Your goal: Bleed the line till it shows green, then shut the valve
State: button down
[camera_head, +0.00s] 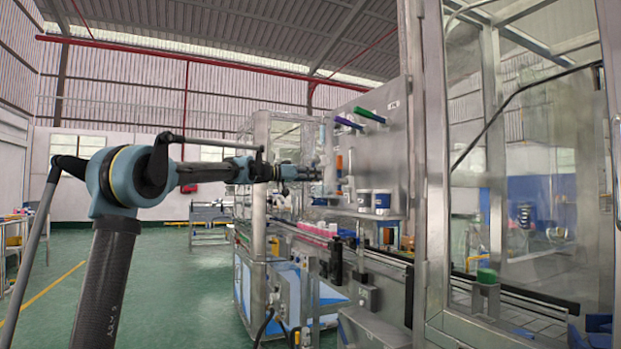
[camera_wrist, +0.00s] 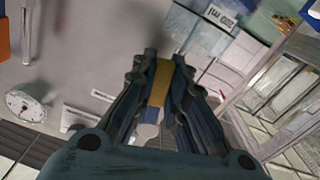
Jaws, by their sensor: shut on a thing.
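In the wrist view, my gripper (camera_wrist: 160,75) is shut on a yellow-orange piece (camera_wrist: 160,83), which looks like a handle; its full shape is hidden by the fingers. In the head view, my gripper (camera_head: 318,174) is stretched out level in front of the grey panel (camera_head: 395,150), and its grip there is too small to make out. On the panel's upper part are a purple handle (camera_head: 348,123) and a green handle (camera_head: 370,115). A round white dial (camera_wrist: 27,106) is at the left in the wrist view; its reading is too small to tell.
Below the panel stand white-and-blue cylinders (camera_head: 382,201). A conveyor with pink items (camera_head: 318,229) runs beneath my arm. A metal-framed glass enclosure (camera_head: 540,190) stands at the right. The green floor (camera_head: 180,280) at the left is largely clear.

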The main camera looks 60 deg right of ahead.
jog(key=shift+s+f, duration=0.1)
jog(key=c, duration=1.6)
grip_release()
jog(key=v, duration=1.2)
